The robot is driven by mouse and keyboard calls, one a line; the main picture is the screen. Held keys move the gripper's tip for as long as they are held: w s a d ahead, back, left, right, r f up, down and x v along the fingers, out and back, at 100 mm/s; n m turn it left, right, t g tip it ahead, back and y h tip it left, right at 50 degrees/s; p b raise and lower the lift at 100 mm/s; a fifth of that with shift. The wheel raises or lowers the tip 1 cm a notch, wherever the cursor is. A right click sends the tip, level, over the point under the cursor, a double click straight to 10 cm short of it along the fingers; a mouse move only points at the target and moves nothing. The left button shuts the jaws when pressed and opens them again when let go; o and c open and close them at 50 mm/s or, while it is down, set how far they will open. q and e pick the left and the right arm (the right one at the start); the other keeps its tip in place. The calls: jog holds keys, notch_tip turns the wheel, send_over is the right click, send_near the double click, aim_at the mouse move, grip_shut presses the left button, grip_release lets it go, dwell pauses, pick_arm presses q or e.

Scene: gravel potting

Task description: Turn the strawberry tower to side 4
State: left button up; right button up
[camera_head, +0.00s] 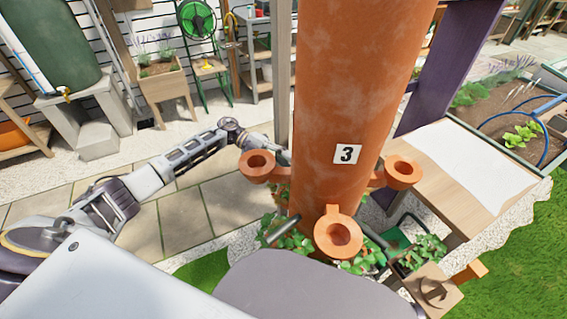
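The strawberry tower (330,95) is a tall terracotta column standing upright in front of me. A white label with the number 3 (346,154) faces me. Round planting cups stick out at the left (258,164), front (338,234) and right (402,172). My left arm reaches in from the left, and the end of my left gripper (283,157) is at the tower's left side, partly behind the left cup. Its fingers are hidden, so I cannot tell whether it touches the tower. My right gripper is out of view. No label 4 shows.
Leafy plants (290,240) surround the tower's foot, with a dark bar (283,231) sticking out there. A wooden table with a white top (465,165) stands at the right, beside a purple post (440,70). A wooden planter (165,92) is behind left. Paving (185,225) lies left.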

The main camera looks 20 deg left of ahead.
pick_arm(q)
jog(key=v, duration=1.2)
dwell(0.3)
